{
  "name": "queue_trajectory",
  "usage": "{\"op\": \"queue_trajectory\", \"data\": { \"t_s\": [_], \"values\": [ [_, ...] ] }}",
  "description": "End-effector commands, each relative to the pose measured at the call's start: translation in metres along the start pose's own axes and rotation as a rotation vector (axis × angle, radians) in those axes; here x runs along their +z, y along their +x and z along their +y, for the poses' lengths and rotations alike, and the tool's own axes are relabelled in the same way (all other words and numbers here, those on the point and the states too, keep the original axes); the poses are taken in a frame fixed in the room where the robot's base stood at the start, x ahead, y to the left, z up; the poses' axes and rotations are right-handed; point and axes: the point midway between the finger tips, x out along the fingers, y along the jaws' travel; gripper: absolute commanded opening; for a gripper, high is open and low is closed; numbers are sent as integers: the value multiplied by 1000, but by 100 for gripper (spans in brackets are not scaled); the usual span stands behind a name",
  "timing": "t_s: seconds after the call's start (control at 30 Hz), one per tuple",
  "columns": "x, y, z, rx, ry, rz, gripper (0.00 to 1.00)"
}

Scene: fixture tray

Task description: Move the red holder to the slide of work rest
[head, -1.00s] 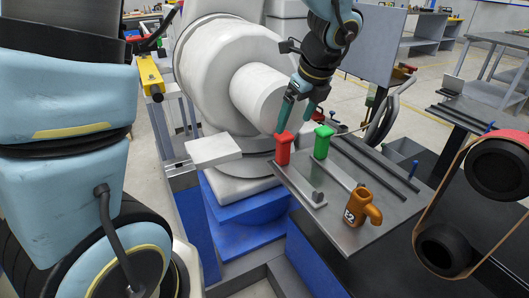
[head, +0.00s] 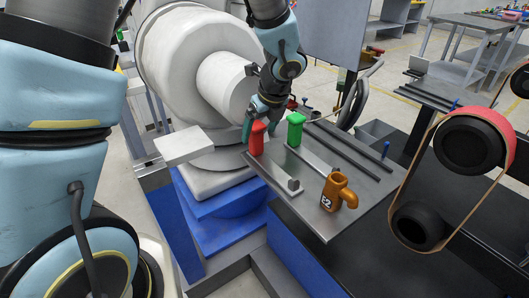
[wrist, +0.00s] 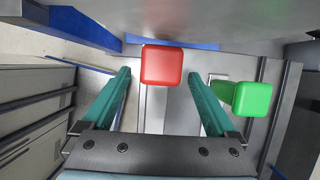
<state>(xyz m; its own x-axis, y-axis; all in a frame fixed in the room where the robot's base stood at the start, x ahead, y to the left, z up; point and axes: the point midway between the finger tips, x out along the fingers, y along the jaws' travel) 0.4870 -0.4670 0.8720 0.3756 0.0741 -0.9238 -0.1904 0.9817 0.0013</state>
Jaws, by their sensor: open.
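The red holder (head: 257,138) stands upright at the back left corner of the grey tray (head: 325,222), at the far end of a light slide rail (head: 278,177). My gripper (head: 262,122) is open just over and behind its top. In the wrist view the red holder's square top (wrist: 161,65) lies between the lines of my two teal fingers (wrist: 160,76), with a gap on each side. I cannot tell how far the tips reach down beside it. The slide's small grey block (head: 294,184) sits at the rail's near end. I cannot pick out the work rest with certainty.
A green holder (head: 295,129) stands close right of the red one; its top (wrist: 252,98) is near my right finger in the wrist view. An orange E2 holder (head: 337,193) stands at the tray's front right. A large white machine (head: 190,75) is behind left.

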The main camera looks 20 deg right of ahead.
Motion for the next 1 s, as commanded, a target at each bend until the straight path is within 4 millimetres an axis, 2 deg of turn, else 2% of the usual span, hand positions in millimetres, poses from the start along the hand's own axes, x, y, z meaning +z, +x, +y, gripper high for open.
{"op": "queue_trajectory", "data": {
  "t_s": [0.27, 0.3, 1.0],
  "values": [
    [0, 5, 0, -1, -1, 0, 92],
    [0, 5, 0, -1, -1, 0, 90],
    [0, 5, 0, -1, -1, 0, 12]
  ]
}}
